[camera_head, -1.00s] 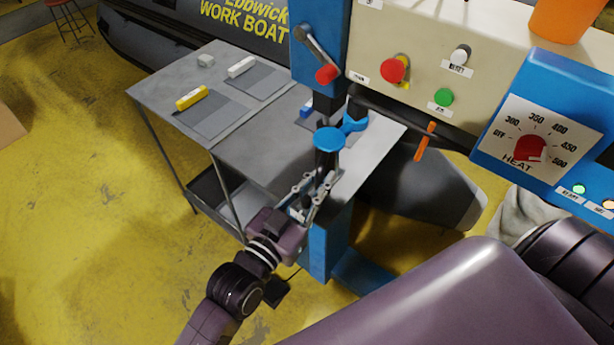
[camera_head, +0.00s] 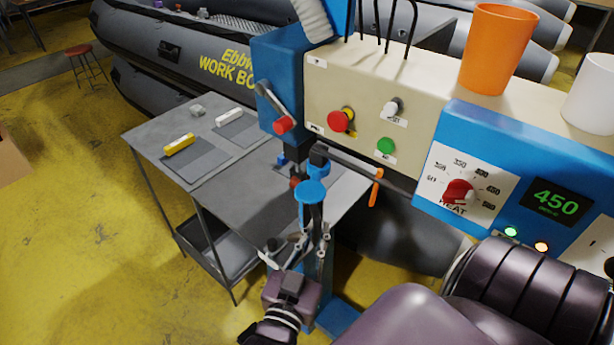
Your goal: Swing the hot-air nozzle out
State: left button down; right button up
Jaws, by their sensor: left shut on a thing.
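The hot-air nozzle is hard to single out. A dark bar (camera_head: 350,162), probably its arm, runs right from under the welder's head, with an orange handle (camera_head: 376,188) hanging near it. My right gripper is out of view.
The beige and blue control panel (camera_head: 340,85) carries a red button, a green button and a 450 display (camera_head: 556,202). An orange cup (camera_head: 497,50) stands on top. A grey table (camera_head: 160,128) with small blocks is left. Yellow floor lies open further left.

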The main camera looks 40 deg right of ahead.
pick_arm(q)
jog(key=shift+s+d, duration=0.1)
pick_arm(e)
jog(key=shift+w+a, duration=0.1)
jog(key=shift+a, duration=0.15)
pick_arm(q)
jog(key=c, duration=2)
grip_release()
jog(key=shift+d, duration=0.15)
jog(key=shift+o, duration=0.2)
jog(key=shift+s+a, duration=0.1)
jog(key=shift+a, duration=0.15)
jog(key=v, duration=1.1)
jog(key=shift+s+a, duration=0.2)
jog(key=shift+s, duration=0.05)
jog(key=shift+f, duration=0.1)
